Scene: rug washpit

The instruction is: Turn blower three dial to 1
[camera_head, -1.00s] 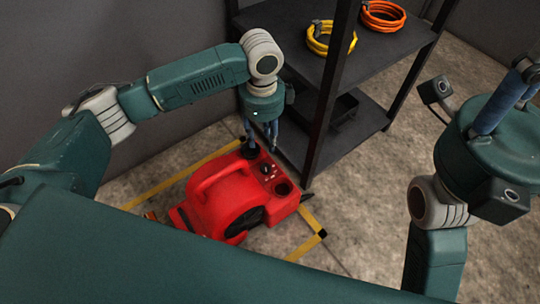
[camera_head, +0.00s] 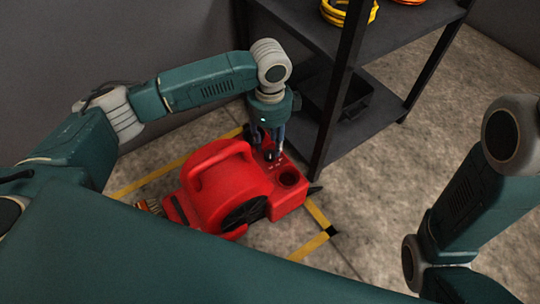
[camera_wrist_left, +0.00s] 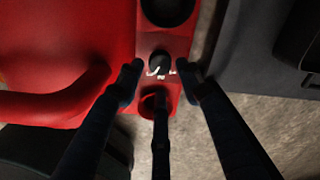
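A red blower (camera_head: 225,185) sits on the floor with its control panel toward the shelf. Its black dial (camera_wrist_left: 160,62) shows in the left wrist view, with white marks on the panel just below it. My left gripper (camera_head: 268,150) is over the panel, pointing down; its fingers also show in the left wrist view (camera_wrist_left: 160,76). They are spread and open, one on each side of the dial and one below it, with gaps to the dial. The dial's exact setting is too small to read. My right gripper is out of view.
A dark shelf (camera_head: 350,75) stands close beside the blower, with a black bin (camera_head: 352,100) low down and yellow (camera_head: 345,10) and orange coils on top. Yellow floor tape (camera_head: 312,245) borders the blower. The wall is behind; open floor lies to the right.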

